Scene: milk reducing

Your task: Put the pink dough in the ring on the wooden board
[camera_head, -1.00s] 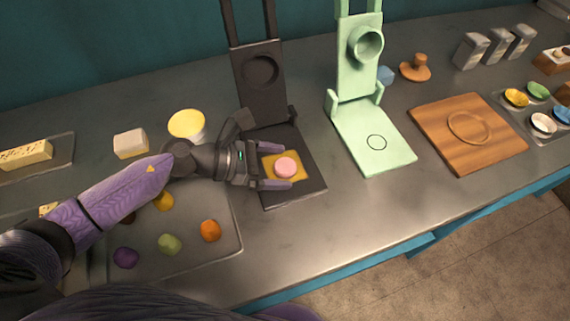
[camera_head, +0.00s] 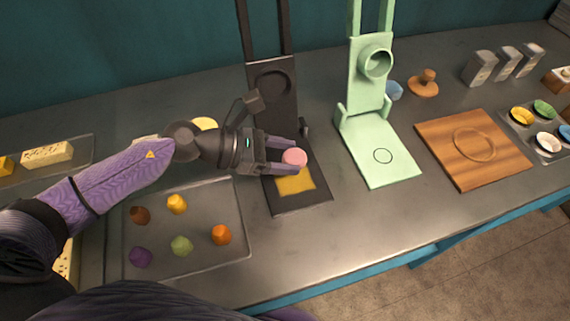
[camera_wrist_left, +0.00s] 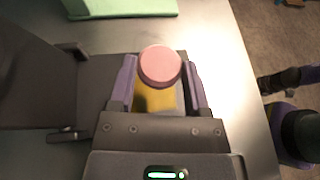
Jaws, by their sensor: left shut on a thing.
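The pink dough (camera_head: 294,157) is a round, flat-topped piece held at the fingertips of my left gripper (camera_head: 287,158). It is above the black press base with its yellow square (camera_head: 296,184). In the left wrist view the dough (camera_wrist_left: 160,66) sits between the two purple fingers, over the yellow square (camera_wrist_left: 154,100). The wooden board (camera_head: 448,140) lies to the right on the table, and the ring (camera_head: 474,144) is a circle marked on it. The ring is empty. My right gripper does not show.
The mint-green press (camera_head: 378,160) stands between my left gripper and the wooden board. A tray (camera_head: 205,262) with several coloured dough pieces is at the left. A wooden stamp (camera_head: 425,85) and small bowls (camera_head: 546,142) are near the board. The table's front strip is clear.

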